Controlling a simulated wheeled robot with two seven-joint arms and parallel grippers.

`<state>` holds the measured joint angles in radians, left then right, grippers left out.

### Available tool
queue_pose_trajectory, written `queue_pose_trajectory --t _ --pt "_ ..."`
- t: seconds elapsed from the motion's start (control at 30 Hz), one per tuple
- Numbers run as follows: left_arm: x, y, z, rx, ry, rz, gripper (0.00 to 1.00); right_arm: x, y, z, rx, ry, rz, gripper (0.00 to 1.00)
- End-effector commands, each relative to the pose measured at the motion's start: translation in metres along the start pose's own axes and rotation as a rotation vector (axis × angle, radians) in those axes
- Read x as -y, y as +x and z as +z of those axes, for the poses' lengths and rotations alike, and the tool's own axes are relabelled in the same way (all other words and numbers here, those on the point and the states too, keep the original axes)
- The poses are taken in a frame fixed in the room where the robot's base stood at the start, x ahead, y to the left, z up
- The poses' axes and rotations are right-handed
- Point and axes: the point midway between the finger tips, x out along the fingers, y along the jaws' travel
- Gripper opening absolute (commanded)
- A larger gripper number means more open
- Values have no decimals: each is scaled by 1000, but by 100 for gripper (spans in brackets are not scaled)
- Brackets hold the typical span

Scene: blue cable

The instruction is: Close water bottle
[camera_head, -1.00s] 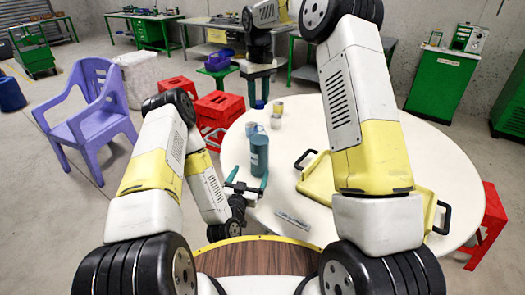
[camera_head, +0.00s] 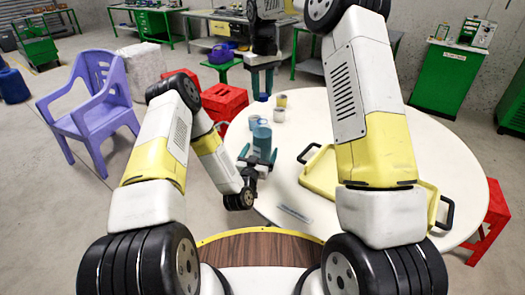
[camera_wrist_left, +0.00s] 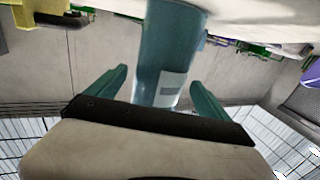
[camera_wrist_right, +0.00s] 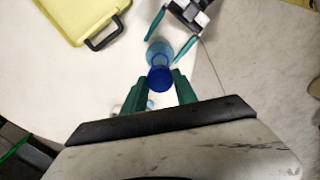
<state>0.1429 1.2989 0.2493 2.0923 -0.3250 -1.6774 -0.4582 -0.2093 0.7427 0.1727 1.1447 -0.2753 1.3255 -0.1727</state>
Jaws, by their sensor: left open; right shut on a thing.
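A teal water bottle (camera_head: 262,141) stands upright near the left edge of the round white table (camera_head: 345,232). It also shows in the left wrist view (camera_wrist_left: 168,45) and the right wrist view (camera_wrist_right: 157,52). My left gripper (camera_head: 258,157) is open, its fingers on either side of the bottle's lower part; contact is not clear. My right gripper (camera_head: 262,92) points down from above the far side, shut on a blue cap (camera_wrist_right: 160,79). The cap (camera_head: 262,98) is apart from the bottle in the head view. The bottle's mouth is hard to make out.
Small cups (camera_head: 280,115) stand behind the bottle. A yellow tray (camera_head: 322,172) with dark handles lies to its right, partly hidden by my right arm.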

Motion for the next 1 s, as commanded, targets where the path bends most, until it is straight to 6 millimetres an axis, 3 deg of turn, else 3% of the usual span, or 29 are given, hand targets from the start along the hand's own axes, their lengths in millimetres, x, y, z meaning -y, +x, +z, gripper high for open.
queue_pose_trajectory --t 0.2,0.57,0.67,1.0 --pt "0 22 0 -1 1 1 91 0 0 0 0 0 0 0" --pt "0 26 0 0 1 0 91 0 0 0 0 0 0 0" --pt "0 26 0 0 1 0 75 0 0 0 0 0 0 0" --pt "0 26 0 0 1 0 8 0 0 0 0 0 0 0"
